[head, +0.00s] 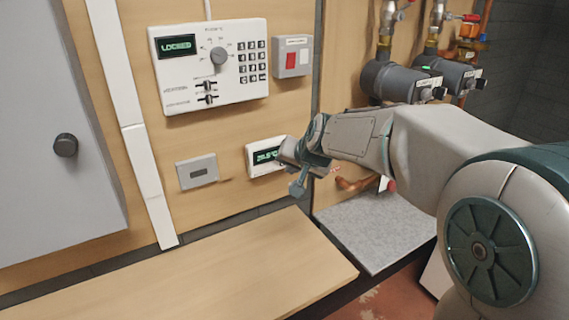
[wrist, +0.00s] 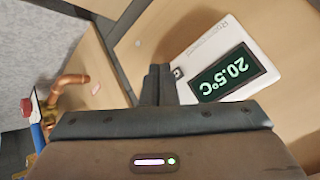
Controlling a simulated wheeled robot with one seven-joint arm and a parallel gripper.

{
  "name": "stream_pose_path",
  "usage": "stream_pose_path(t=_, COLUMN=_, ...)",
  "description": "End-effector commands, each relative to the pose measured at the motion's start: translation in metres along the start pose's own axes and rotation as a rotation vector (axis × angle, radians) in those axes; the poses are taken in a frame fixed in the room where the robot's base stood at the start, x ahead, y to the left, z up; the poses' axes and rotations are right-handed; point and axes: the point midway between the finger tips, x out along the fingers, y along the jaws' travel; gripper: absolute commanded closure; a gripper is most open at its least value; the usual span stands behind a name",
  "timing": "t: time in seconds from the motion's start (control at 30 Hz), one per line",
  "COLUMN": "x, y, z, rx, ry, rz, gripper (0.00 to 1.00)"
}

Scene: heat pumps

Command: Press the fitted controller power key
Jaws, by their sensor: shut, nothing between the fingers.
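The fitted controller (head: 258,153) is a small white wall unit with a dark display reading 20.5 °C. It also shows in the wrist view (wrist: 264,50), where its green digits appear turned over. A small dark key with a light symbol (wrist: 178,72), which looks like the power key, sits at the display's end. My gripper (head: 286,149) is shut and empty, in front of the controller's right end. In the wrist view its fingertips (wrist: 163,70) appear right beside the key. I cannot tell whether they touch it. In the head view my gripper hides the key.
A larger white panel (head: 233,88) reading LOCKED, with a dial and keypad, is above. A grey box with a red switch (head: 291,57) is beside it. A small grey plate (head: 197,172) is left of the controller. A wooden ledge (head: 190,275) below is clear. Copper pipes (wrist: 68,86) are nearby.

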Motion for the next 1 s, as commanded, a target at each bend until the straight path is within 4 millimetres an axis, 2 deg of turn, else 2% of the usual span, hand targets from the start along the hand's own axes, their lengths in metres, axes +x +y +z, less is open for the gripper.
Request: stream_pose_path(t=1.0, x=0.006, y=-0.0048, z=-0.0042, rx=0.0, ry=0.0, rz=0.0, gripper=1.0)
